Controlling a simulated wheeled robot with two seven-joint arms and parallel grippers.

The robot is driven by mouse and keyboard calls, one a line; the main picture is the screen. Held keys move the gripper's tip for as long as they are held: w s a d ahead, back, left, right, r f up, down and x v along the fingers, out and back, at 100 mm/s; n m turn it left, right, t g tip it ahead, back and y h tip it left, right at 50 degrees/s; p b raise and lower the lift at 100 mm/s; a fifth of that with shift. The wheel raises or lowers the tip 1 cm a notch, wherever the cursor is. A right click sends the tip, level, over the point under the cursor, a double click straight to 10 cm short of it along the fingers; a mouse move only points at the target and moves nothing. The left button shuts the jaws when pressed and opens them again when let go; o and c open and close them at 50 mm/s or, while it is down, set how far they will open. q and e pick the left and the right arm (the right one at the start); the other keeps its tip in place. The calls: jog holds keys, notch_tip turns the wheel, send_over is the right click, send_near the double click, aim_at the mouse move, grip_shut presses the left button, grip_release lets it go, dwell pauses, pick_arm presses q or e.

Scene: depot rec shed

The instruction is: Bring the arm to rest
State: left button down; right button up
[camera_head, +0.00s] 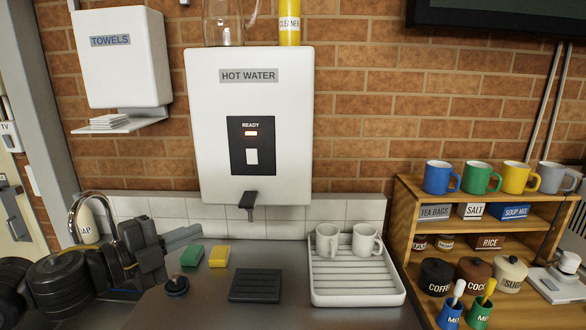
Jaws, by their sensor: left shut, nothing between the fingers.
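My left arm (58,272) comes in from the left edge at counter height. My left gripper (190,233) is at its end, over the left part of the counter beside the sink tap. Its fingers point right and are shut with nothing between them. A green sponge (192,256) and a yellow sponge (219,257) lie just below and right of the fingertips. My right gripper is not in view.
A hot water unit (304,130) hangs on the brick wall, above a black drip mat (256,285). A white drying tray (357,298) holds two mugs. The tap (77,203) and soap bottle (88,227) stand close behind my left arm. A wooden shelf (408,213) stands right.

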pick_arm(q)
jog(key=s+a+f+n+y, duration=0.2)
jog(key=s+f+n+y, duration=0.25)
jog(key=f+n, duration=0.6)
jog(key=s+a+f+n+y, duration=0.1)
jog(key=s+f+n+y, duration=0.3)
jog(key=f, duration=1.2)
jog(key=s+a+f+n+g+y, duration=0.15)
jog(key=s+f+n+g, duration=0.3)
jog(key=s+f, duration=0.5)
jog(key=s+a+f+n+g+y, duration=0.1)
jog(key=s+f+n+g+y, duration=0.15)
jog(key=s+f+g, duration=0.65)
jog(key=s+f+t, duration=0.1)
jog(key=s+f, duration=0.1)
jog(key=f, duration=0.9)
jog(key=s+f+t, duration=0.2)
jog(key=f, duration=1)
jog(key=s+a+f+g, duration=0.1)
jog(key=s+a+f, duration=0.1)
jog(key=s+f, duration=1.3)
jog(key=shift+s+a+f+h, duration=0.2)
jog(key=shift+s+h, duration=0.15)
jog(key=shift+s, duration=0.1)
